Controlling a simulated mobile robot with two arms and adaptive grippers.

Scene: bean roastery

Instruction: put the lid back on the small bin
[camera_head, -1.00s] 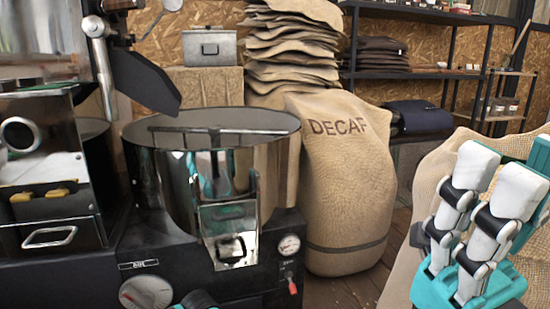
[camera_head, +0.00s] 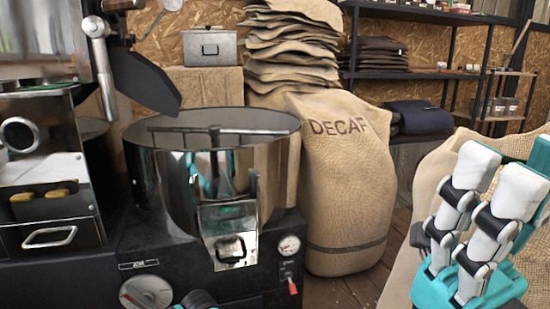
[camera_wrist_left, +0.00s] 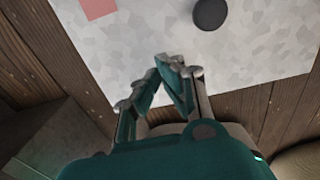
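In the left wrist view a pale mottled grey panel (camera_wrist_left: 255,60) carries a round black knob-like piece (camera_wrist_left: 210,14); whether this is the lid is unclear. My left gripper (camera_wrist_left: 161,66) is over the panel's lower edge, its fingertips close together with nothing seen between them. It is not clearly visible in the head view.
A roaster's cooling drum (camera_head: 150,165) fills the left middle of the head view. A DECAF sack (camera_head: 345,190) stands beside it, with stacked sacks (camera_head: 290,45) and a shelf (camera_head: 430,75) behind. Dark floorboards (camera_head: 340,292) show between sack and roaster.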

